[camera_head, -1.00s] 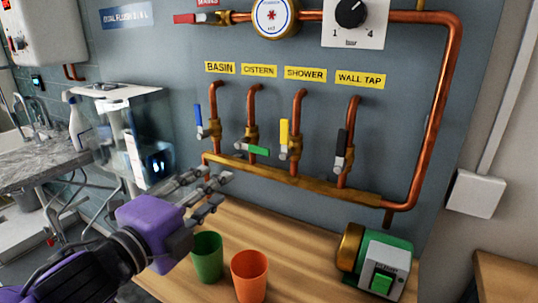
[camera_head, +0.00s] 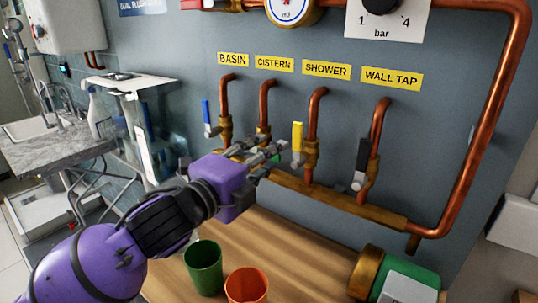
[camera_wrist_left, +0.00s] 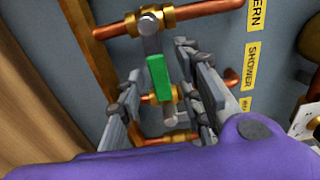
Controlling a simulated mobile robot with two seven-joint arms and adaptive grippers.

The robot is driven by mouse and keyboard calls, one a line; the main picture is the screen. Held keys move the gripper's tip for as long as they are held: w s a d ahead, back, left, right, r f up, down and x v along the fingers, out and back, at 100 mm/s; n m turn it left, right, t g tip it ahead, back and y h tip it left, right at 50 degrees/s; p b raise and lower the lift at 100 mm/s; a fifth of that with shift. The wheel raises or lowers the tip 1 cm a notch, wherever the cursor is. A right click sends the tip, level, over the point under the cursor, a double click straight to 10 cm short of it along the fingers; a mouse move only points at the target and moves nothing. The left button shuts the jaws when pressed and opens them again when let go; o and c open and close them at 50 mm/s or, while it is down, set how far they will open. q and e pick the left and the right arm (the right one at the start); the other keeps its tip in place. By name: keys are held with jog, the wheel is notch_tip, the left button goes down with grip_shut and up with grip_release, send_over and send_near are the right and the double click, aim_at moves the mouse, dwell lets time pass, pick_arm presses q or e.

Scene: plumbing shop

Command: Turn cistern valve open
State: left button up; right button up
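The cistern valve's green lever (camera_head: 274,158) is on the second pipe from the left, under the CISTERN label (camera_head: 274,64); my gripper partly hides it in the head view. In the left wrist view the green lever (camera_wrist_left: 157,74) extends from its brass valve body (camera_wrist_left: 149,20) towards the shower pipe, across its own pipe's line. My left gripper (camera_head: 258,156) is at this lever. In the left wrist view its fingers (camera_wrist_left: 160,66) stand apart on either side of the lever, with gaps showing. My right gripper is in neither view.
Close by are the basin's blue lever (camera_head: 206,112), the shower's yellow lever (camera_head: 297,138) and the wall tap's black lever (camera_head: 362,156), all upright. Green (camera_head: 204,268) and orange (camera_head: 247,286) cups and a green pump (camera_head: 416,273) stand on the wooden bench.

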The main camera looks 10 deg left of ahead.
pick_arm(q)
jog(key=shift+w+d, duration=0.25)
jog(key=shift+w, duration=0.25)
grip_shut()
